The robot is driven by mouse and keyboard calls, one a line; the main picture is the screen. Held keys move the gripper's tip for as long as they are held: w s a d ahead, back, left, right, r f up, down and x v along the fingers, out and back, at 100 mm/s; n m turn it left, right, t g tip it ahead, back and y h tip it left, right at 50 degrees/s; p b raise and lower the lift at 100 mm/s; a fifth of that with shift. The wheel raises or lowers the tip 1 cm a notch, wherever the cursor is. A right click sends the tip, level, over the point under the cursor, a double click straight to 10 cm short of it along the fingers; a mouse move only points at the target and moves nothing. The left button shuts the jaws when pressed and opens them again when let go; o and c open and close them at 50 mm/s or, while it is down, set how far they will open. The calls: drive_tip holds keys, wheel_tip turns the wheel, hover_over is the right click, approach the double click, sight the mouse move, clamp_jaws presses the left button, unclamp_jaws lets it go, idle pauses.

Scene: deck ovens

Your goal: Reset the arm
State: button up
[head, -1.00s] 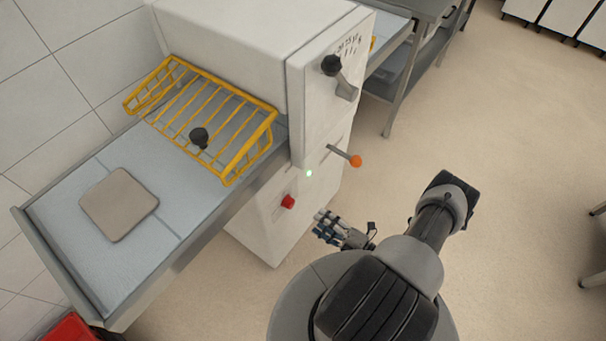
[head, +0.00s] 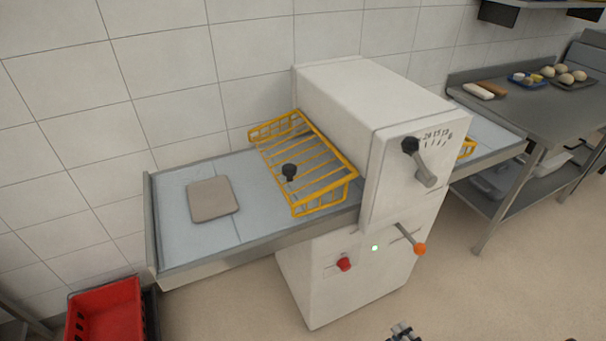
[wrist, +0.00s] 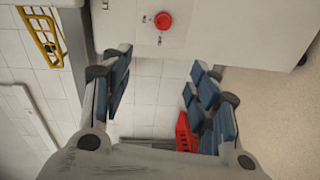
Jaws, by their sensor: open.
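My gripper (wrist: 160,95) is open in the wrist view, with its blue-padded fingers spread apart and nothing between them. It faces the lower front of a white dough sheeter, whose red button (wrist: 163,21) shows beyond the fingers. In the head view only the tip of my gripper (head: 404,332) shows at the bottom edge, in front of the sheeter (head: 335,290) and apart from it. The rest of my arm is out of that view.
A yellow wire guard (head: 318,152) sits over the sheeter's belt, with a flat beige slab (head: 212,199) to its left. An orange-knobbed lever (head: 419,249) juts from the front. A red crate (head: 104,312) stands lower left. A steel table (head: 535,110) stands right. Floor at right is clear.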

drive_tip(key=w+a+r+n+g+y, duration=0.1)
drive_tip(key=w+a+r+n+g, duration=0.15)
drive_tip(key=r+n+g, duration=0.45)
drive_tip(key=w+a+r+n+g+y, duration=0.2)
drive_tip(key=a+r+n, duration=0.1)
drive_tip(key=r+n, duration=0.8)
drive_tip(key=w+a+r+n+g+y, duration=0.1)
drive_tip(key=w+a+r+n+g, duration=0.15)
drive_tip(key=r+n+g, duration=0.55)
drive_tip(key=s+a+r+n+t+h, duration=0.2)
drive_tip(key=s+a+r+n+h, duration=0.1)
drive_tip(key=s+r+n, duration=0.2)
drive_tip(key=s+a+r+n+t+h, duration=0.2)
drive_tip(key=s+a+r+n+h, duration=0.1)
drive_tip(key=r+n, duration=0.6)
drive_tip(key=s+a+r+n+t+h, duration=0.1)
drive_tip(key=s+a+r+n+h, duration=0.2)
drive_tip(key=s+r+n, duration=0.4)
drive_tip(key=r+n+h, duration=0.1)
drive_tip(key=n, duration=0.2)
drive_tip(key=shift+n+t+h, duration=0.3)
drive_tip(key=shift+t+h, duration=0.1)
